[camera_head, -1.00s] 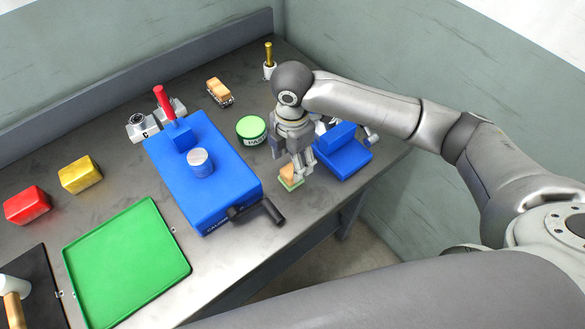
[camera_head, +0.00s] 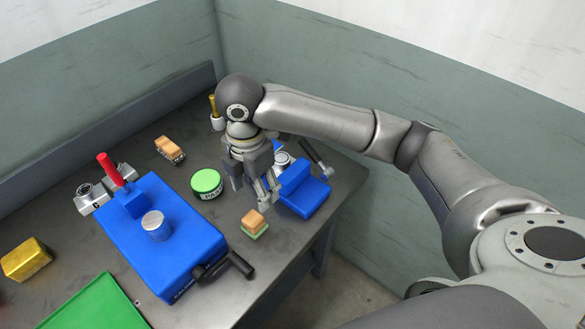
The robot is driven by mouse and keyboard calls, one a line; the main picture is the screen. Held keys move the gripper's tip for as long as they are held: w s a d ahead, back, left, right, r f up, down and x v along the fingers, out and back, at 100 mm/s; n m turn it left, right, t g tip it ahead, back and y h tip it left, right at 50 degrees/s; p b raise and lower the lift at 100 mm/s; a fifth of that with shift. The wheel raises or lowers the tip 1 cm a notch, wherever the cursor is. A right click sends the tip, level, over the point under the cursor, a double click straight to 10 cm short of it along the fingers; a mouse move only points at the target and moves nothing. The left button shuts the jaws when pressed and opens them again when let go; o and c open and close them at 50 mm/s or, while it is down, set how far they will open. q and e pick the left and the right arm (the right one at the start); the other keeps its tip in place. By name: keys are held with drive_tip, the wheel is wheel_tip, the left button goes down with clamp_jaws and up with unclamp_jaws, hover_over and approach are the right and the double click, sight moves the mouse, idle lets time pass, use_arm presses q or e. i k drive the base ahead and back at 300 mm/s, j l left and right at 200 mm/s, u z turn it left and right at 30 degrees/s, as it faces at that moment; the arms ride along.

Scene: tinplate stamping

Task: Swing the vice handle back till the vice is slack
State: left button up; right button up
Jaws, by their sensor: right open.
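The vice (camera_head: 304,192) is the small blue block-shaped tool near the right end of the bench. Its grey handle (camera_head: 316,155) sticks out at the far side, tilted up to the left; the vice's far left part is partly hidden by my gripper. My right gripper (camera_head: 257,194) points down just left of the vice, fingers apart, with nothing seen between them. It is apart from the handle. My left gripper is not in view.
A wood-topped green block (camera_head: 254,223) lies just in front of the gripper. A green-lidded tin (camera_head: 207,183) stands left of it. A large blue press (camera_head: 165,240) with a black crank (camera_head: 235,264) fills the middle. The bench's right edge is close to the vice.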

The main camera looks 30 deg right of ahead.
sight(328, 173)
drive_tip(key=z, duration=1.1)
